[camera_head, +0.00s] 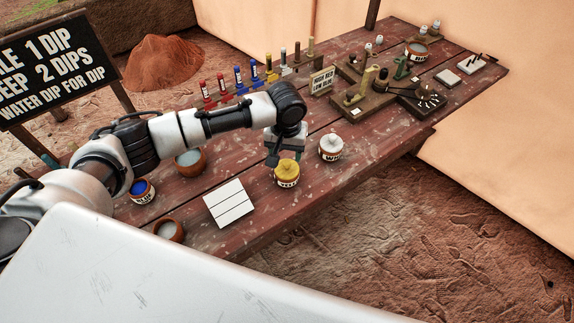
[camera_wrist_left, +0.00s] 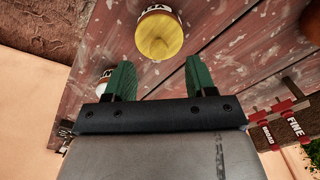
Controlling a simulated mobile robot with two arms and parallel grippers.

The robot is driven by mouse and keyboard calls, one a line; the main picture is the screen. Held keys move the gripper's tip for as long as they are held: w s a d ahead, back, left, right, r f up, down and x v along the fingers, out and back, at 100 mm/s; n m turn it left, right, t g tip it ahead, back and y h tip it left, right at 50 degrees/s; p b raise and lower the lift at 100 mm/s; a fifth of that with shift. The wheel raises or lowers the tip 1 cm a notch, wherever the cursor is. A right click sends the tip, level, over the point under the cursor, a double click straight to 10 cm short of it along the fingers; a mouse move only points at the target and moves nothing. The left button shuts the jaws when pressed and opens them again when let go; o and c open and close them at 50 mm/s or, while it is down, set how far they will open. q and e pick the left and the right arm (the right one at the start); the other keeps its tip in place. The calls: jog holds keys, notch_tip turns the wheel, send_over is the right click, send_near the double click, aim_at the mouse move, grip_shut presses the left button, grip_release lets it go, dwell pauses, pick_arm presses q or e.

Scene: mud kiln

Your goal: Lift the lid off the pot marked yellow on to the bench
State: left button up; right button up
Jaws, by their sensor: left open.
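The pot marked yellow (camera_head: 287,180) stands upright on the bench with its yellow lid (camera_head: 286,167) on it. The lid also shows in the left wrist view (camera_wrist_left: 158,36), beyond the fingertips and roughly centred between them. My left gripper (camera_head: 273,156) is open and empty, close beside the pot on its far left side in the head view. Its two green fingers are apart in the left wrist view (camera_wrist_left: 159,68). The red-brown plank bench (camera_head: 255,230) lies beneath. My right gripper is not in view.
A white-lidded pot (camera_head: 331,147) stands just right of the yellow one. A white tile board (camera_head: 229,203), an open blue pot (camera_head: 142,188) and clay bowls (camera_head: 168,230) are to the left. Coloured stands (camera_head: 239,80) line the back. Some bench near the front edge is bare.

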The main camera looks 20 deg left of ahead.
aim_at(287, 162)
pick_arm(q)
jog(key=shift+w+f, duration=0.1)
jog(key=shift+f, duration=0.3)
notch_tip(287, 162, down, 4)
jog(key=shift+w+d+r+p, duration=0.1)
jog(key=shift+r+p, duration=0.05)
jog(key=shift+p, duration=0.5)
jog(key=shift+f, duration=0.55)
jog(key=shift+c, duration=1)
jog(key=c, duration=0.8)
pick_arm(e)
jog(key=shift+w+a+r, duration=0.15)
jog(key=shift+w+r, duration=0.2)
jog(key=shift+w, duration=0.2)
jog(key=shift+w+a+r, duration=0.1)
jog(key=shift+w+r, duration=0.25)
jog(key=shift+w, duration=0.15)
